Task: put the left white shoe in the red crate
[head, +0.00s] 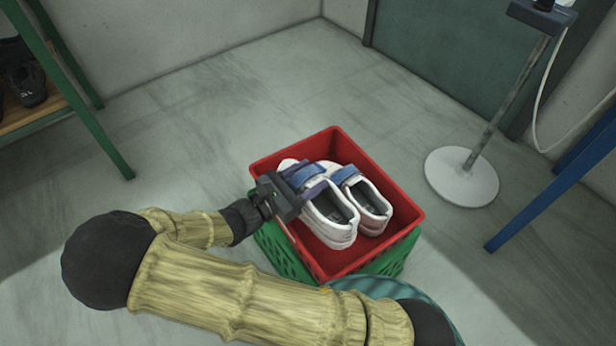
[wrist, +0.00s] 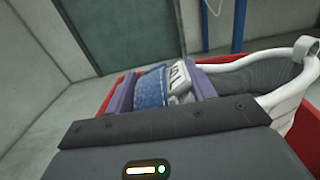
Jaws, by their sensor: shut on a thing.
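The red crate (head: 401,237) stands on a green crate in the head view. Two white shoes with blue straps sit side by side inside its walls, toes toward the upper left. My gripper (head: 303,184) reaches over the crate's left side and is shut on the left white shoe (head: 338,233), the nearer one, around its strap area. In the wrist view, purple fingers of my gripper (wrist: 162,90) flank the blue strap, and the shoe's white collar (wrist: 291,95) shows at right. The other white shoe (head: 378,208) lies just beyond. Whether the held shoe's sole touches the crate floor is hidden.
The green crate (head: 392,265) supports the red one. A round white stand base (head: 461,178) with a pole is to the right, near a blue leg (head: 552,190). A shelf with green legs (head: 88,122) and dark shoes is at left. Floor behind the crates is clear.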

